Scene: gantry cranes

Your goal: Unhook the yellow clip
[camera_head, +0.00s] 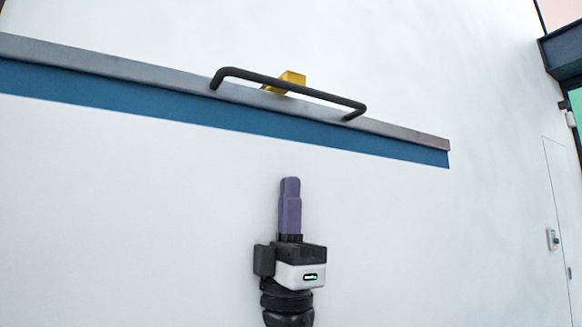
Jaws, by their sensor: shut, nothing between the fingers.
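The yellow clip (290,81) sits at the top edge of a grey rail, behind a dark bar handle that crosses in front of its lower part. Only its upper part shows clearly, so I cannot tell how it is hooked. My gripper (290,184) is below the clip and the rail, pointing up, with its purple fingers shut together and empty. It is apart from the clip and the handle in the picture.
The dark bar handle (290,90) is fixed along the grey rail (150,77), which has a blue band (150,105) under it. White wall surrounds my gripper. A door with a handle (552,240) is at the far right.

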